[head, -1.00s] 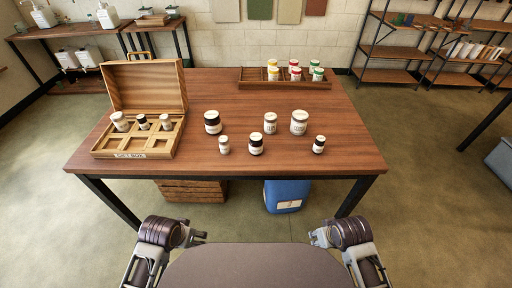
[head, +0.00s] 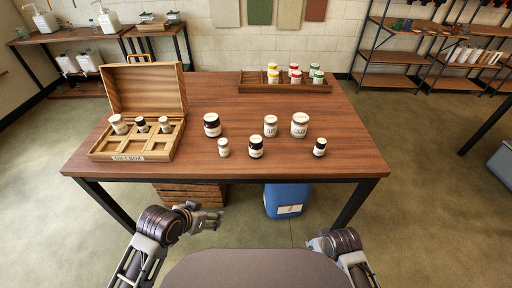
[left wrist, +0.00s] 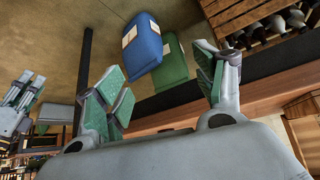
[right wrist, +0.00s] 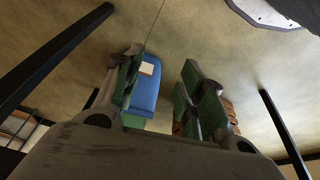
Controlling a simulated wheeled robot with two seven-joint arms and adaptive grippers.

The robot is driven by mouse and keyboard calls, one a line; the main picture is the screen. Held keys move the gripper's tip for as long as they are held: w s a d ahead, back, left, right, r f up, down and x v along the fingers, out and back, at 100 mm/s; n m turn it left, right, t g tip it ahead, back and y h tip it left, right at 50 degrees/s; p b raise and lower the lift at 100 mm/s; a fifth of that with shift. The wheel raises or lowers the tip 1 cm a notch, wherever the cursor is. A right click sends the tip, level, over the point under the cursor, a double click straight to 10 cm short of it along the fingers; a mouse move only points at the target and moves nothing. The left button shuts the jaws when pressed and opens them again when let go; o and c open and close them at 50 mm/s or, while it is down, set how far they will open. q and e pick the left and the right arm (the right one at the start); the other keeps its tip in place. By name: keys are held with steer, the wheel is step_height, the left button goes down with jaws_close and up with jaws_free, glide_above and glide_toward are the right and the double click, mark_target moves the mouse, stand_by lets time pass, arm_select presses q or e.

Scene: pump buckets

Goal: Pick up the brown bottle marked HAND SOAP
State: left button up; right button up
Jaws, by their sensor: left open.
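I cannot make out a bottle marked HAND SOAP. Several small jars and bottles stand upright on the brown table (head: 350,165); their labels are too small to read surely.
An open wooden gift box (head: 101,155) holding several jars stands at the table's left. A wooden rack (head: 285,89) with coloured jars is at the back. A blue container (head: 286,198) and a wooden crate (head: 190,193) are under the table. White pump containers (head: 88,62) stand back left.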

arm_select(q)
steer(key=w+d+r+m+t+h, duration=0.2)
steer(key=w+d+r, duration=0.1)
steer(key=w+d, duration=0.15)
steer(key=m+t+h, duration=0.3)
steer(key=h, duration=0.3)
glide_toward(251, 142)
steer(key=shift+s+a+r, duration=0.15)
steer(key=shift+s+a, duration=0.3)
steer(key=shift+a, duration=0.05)
arm_select(e)
steer(key=s+d+f, duration=0.1)
steer(key=s+f, duration=0.3)
steer(key=f, duration=0.7)
steer(key=s+d+f, duration=0.1)
steer(key=s+f, duration=0.3)
steer(key=f, duration=0.8)
steer(key=s+d+f, duration=0.2)
steer(key=s+f, duration=0.2)
steer(key=f, duration=0.7)
steer(key=shift+f+g, duration=0.3)
steer(key=shift+g, duration=0.1)
arm_select(q)
steer(key=shift+w+d, duration=0.1)
arm_select(e)
steer(key=shift+d, duration=0.1)
